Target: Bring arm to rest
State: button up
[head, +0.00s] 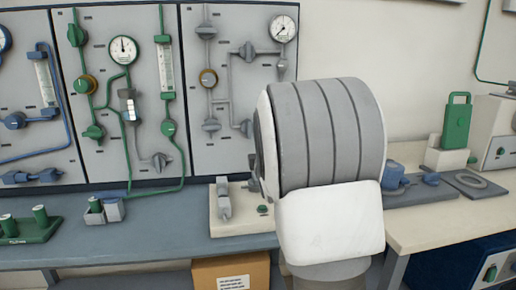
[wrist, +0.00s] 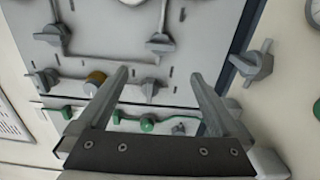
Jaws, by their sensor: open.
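My gripper (wrist: 158,76) is open in the wrist view, its two grey fingers apart with nothing between them. It faces a grey wall panel (wrist: 115,18) with pipes and grey valve handles (wrist: 160,43). A brass-coloured fitting (wrist: 95,80) and a green valve (wrist: 148,122) show near and between the fingers. I see no contact, but the exact distance to the panel cannot be told. In the head view, my bulky grey and white arm fills the middle right, and the gripper is hidden.
Gas panels with gauges (head: 123,50) and valves line the wall above a blue-grey bench (head: 165,230). A green rack (head: 32,228) stands at the left. A white-based fixture (head: 240,213) is close beside my arm. A cardboard box (head: 232,272) is below; a furnace unit (head: 495,130) stands right.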

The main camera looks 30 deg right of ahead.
dwell(0.6)
jog(key=s+a+f+m+g+y, duration=0.2)
jog(key=s+a+m+g, duration=0.4)
jog(key=s, duration=0.6)
jog(key=s+a+f+m+g+y, duration=0.1)
jog(key=s+a+f+m+g, duration=0.2)
jog(key=s+a, duration=0.7)
jog(key=s+a+f+m+g+y, duration=0.2)
jog(key=s+a+m+g, duration=0.3)
jog(key=s, duration=1)
notch_tip(320, 180, up, 28)
jog(key=d+m+t+p, duration=0.1)
jog(key=t+p, duration=0.1)
jog(key=p, duration=2.6)
jog(key=shift+d+p, duration=0.15)
jog(key=shift+p, duration=0.15)
jog(key=shift+s, duration=0.1)
